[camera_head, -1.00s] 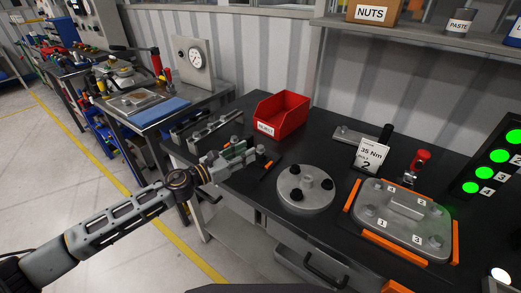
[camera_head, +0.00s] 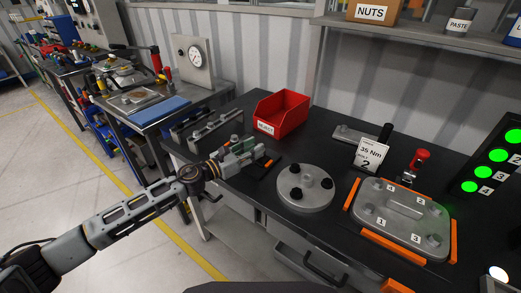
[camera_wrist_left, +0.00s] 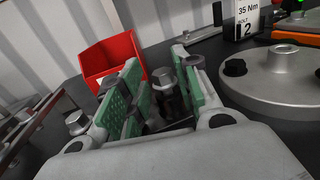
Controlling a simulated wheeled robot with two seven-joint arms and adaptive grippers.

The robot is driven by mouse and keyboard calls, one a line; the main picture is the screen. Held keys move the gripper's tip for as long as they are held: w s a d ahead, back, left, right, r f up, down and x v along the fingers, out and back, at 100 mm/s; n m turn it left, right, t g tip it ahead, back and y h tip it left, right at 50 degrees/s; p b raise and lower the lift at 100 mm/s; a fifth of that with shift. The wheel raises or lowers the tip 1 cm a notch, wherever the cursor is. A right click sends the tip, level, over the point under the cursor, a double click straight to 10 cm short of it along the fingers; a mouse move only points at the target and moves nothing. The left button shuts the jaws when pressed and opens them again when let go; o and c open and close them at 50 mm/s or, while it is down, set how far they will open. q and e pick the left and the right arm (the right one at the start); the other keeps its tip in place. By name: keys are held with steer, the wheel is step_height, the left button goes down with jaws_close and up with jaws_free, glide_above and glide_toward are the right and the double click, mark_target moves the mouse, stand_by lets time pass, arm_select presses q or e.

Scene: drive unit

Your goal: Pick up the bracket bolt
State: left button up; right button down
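A grey hex-head bolt (camera_wrist_left: 164,78) stands upright between the green-padded fingers of my left gripper (camera_wrist_left: 158,98) in the left wrist view. The fingers are apart, with a gap showing on the bolt's left side; the right pad is close beside it, and I cannot tell whether they touch. In the head view, my left gripper (camera_head: 246,152) is low over the dark bench, left of the round flange. A second bolt head (camera_wrist_left: 77,122) shows outside the left finger. A grey bracket-like rail (camera_head: 212,127) lies behind the gripper. My right gripper is not in view.
A red bin (camera_head: 283,115) stands behind the gripper. A round flange (camera_head: 305,190) with black bolts is to its right. Farther right are a "35 Nm" sign (camera_head: 371,155) and a numbered plate (camera_head: 400,218) with orange edging. Bare black bench shows around the flange.

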arm_select(q)
steer(key=shift+x, duration=0.8)
steer(key=shift+f+x, duration=0.2)
steer(key=shift+x, duration=0.85)
jaws_close()
